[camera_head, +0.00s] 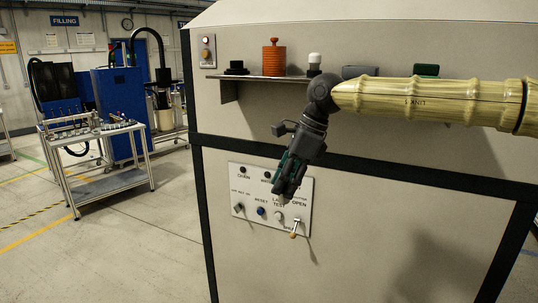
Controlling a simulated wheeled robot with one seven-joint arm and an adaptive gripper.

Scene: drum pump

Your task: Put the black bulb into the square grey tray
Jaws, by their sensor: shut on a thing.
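My gripper (287,187) points down in front of the switch panel on the pale cabinet. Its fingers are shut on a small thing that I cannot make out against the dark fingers. A pale spot shows at the fingertips; it may be part of the panel behind. I cannot pick out the black bulb for certain. A small black object (236,68) stands on the shelf at its left end, apart from my gripper. I cannot identify a square grey tray in this view.
The shelf (258,77) also holds a ribbed orange object (274,58), a white-topped object (314,61), a grey block (360,72) and a green one (426,70). A lever (296,228) sticks out of the panel (250,199). A trolley (108,183) stands left; open floor lies between.

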